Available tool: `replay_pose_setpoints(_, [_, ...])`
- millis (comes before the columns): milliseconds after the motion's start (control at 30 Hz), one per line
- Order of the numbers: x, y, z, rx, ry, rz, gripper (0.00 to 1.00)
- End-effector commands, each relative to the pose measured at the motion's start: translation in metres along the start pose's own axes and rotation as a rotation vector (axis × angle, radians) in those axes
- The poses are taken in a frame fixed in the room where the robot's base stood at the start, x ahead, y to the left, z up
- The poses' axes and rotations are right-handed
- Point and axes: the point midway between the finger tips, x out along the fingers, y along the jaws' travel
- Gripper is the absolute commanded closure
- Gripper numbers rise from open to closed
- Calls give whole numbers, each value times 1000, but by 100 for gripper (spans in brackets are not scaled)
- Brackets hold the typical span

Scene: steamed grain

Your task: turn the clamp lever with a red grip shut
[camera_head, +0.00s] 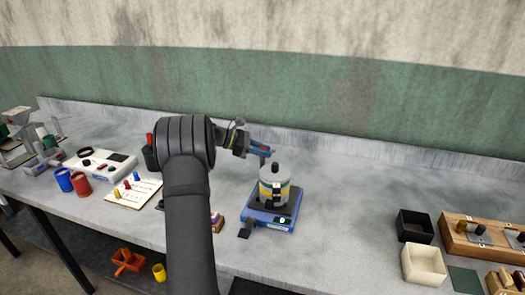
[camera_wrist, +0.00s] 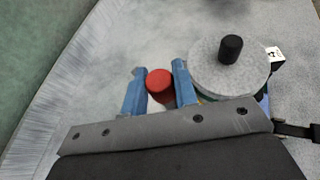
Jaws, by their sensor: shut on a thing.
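My gripper (camera_wrist: 157,85) has its two blue fingers on either side of the red grip (camera_wrist: 160,86) and is shut on it. The fingers also show in the head view (camera_head: 262,149), just behind and above a round pot (camera_head: 274,186) with a grey lid and black knob. The pot sits on a blue base (camera_head: 268,223). In the wrist view the lid (camera_wrist: 215,78) is just right of the fingers.
Left of my arm are a blue cup (camera_head: 64,180), a red cup (camera_head: 82,184), a white panel (camera_head: 100,163) and a card with coloured pegs (camera_head: 133,191). At the right stand a black box (camera_head: 415,226), a cream box (camera_head: 423,263) and a wooden block (camera_head: 480,236).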

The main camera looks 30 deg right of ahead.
Motion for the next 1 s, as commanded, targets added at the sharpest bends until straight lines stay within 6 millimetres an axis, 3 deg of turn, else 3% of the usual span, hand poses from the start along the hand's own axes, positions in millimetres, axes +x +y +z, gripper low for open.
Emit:
replay_pose_setpoints(500, [1,0,-1,127,0,-311,96])
replay_pose_setpoints(1000, [0,0,-1,150,0,-366,96])
